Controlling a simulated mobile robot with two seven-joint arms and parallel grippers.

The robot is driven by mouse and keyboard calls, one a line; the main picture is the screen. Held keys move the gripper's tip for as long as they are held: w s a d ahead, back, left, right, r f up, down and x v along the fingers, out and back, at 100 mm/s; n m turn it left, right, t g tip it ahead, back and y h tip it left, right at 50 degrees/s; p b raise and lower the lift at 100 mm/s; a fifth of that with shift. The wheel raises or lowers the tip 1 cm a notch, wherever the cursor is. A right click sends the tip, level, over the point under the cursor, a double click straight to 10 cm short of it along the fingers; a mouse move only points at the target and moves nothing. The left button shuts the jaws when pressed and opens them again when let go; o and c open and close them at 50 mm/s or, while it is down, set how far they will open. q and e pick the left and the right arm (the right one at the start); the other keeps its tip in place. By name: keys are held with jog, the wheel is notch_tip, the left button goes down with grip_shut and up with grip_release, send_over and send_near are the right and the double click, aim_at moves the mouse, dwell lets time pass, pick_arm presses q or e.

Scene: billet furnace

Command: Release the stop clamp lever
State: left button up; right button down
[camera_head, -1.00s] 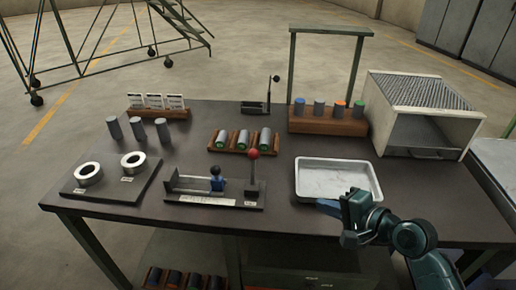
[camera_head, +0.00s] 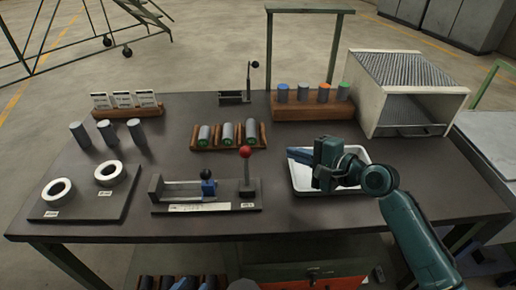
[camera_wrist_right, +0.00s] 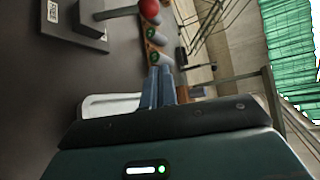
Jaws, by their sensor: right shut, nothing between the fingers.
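A gauge fixture (camera_head: 190,207) with a rail and a white scale strip lies near the table's front. A blue stop block (camera_head: 208,190) with a black-knobbed lever (camera_head: 208,174) sits on its rail. At the fixture's right end an upright lever with a red ball (camera_head: 245,152) stands; the ball also shows at the top of the wrist view (camera_wrist_right: 150,9). My right gripper (camera_head: 292,154) is shut and empty over the white tray (camera_head: 300,187). Its fingers point left, to the right of the red-ball lever and apart from it. My left gripper is not in view.
A wooden rack (camera_head: 228,144) with several cylinders lies behind the fixture. A block (camera_head: 310,110) of colour-capped cylinders and a box furnace (camera_head: 408,95) stand at the back right. Two rings on a plate (camera_head: 75,208) lie left. A small black-knobbed stand (camera_head: 235,97) is at the back.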

aim_at(246, 166)
jog(key=x, duration=1)
jog(key=shift+r, duration=0.1)
pick_arm(q)
jog(key=shift+a+r+y+p, duration=0.25)
jog(key=shift+a+p, duration=0.2)
jog(key=shift+p, duration=0.6)
pick_arm(e)
jog(key=s+a, duration=0.1)
jog(key=s+a+r, duration=0.1)
jog(key=s, duration=0.1)
jog(key=shift+s+r, duration=0.1)
pick_arm(q)
jog(key=shift+f+b, duration=0.2)
jog(key=shift+b, duration=0.15)
pick_arm(e)
jog(key=shift+s, duration=0.15)
